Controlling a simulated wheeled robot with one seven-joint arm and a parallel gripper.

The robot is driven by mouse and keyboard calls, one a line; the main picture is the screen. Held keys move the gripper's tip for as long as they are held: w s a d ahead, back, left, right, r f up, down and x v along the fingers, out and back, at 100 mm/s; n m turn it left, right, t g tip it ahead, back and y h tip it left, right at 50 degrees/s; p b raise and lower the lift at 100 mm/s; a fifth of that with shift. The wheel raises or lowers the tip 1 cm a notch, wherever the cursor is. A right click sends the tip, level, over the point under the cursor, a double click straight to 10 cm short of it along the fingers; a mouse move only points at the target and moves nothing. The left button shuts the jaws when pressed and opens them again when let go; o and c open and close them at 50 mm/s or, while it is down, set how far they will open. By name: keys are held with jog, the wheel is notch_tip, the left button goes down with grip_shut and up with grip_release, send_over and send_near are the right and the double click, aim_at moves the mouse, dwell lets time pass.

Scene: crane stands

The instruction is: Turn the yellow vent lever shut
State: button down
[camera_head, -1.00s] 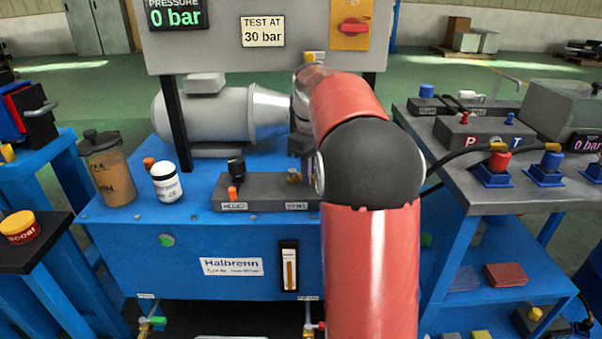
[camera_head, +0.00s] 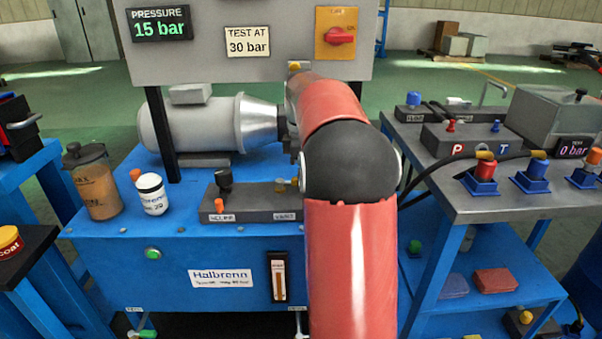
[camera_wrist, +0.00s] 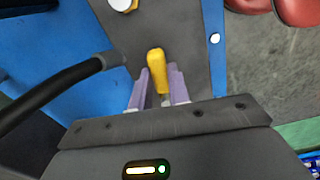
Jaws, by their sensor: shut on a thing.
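The yellow vent lever (camera_wrist: 156,62) stands out in the wrist view, over a dark grey block. My gripper (camera_wrist: 161,84) is shut on it, with one purple finger on each side. In the head view my red arm reaches over the dark valve block (camera_head: 250,205) with the vent label at its right end. The pressure display (camera_head: 160,27) reads 15 bar. A sign (camera_head: 247,41) says to test at 30 bar.
A black knob (camera_head: 223,178) stands on the block's left end. A white jar (camera_head: 151,196) and an amber container (camera_head: 95,185) stand left of it. A grey motor (camera_head: 200,125) lies behind. A bench with hoses and couplings (camera_head: 485,170) is at the right.

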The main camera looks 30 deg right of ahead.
dwell(0.3)
jog(key=c, duration=1.3)
grip_release()
jog(key=shift+r, duration=3.95)
